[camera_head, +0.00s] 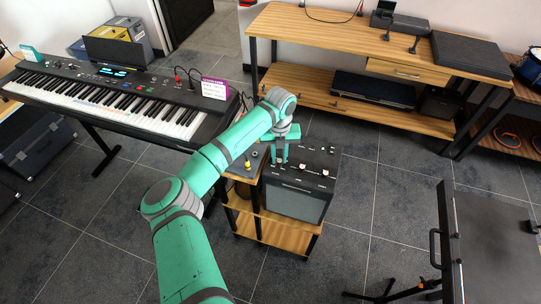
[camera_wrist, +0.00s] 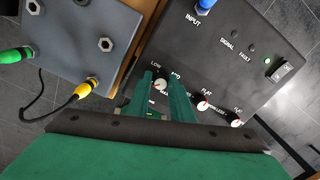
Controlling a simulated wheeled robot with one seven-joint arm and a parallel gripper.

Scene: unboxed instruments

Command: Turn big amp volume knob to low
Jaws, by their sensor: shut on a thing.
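The big amp (camera_head: 297,203) is a black box with a dark grille front, standing on a small wooden stand. Its dark control panel (camera_wrist: 215,60) fills the right of the wrist view. The volume knob (camera_wrist: 160,84), white-faced with a red mark, sits between labels reading LOW and MAX. My green gripper (camera_head: 280,158) is over the panel's left part. In the wrist view its two fingers (camera_wrist: 161,92) stand on either side of this knob, shut on it. The fingers partly hide the knob's sides and the labels.
Two more knobs (camera_wrist: 203,102) (camera_wrist: 235,118) are close on the right, with a blue input plug (camera_wrist: 205,6) and a switch (camera_wrist: 285,71) beyond. A grey pedal (camera_wrist: 75,45) with yellow and green plugs lies left. A keyboard (camera_head: 110,95) stands at left, a wooden bench (camera_head: 330,31) behind.

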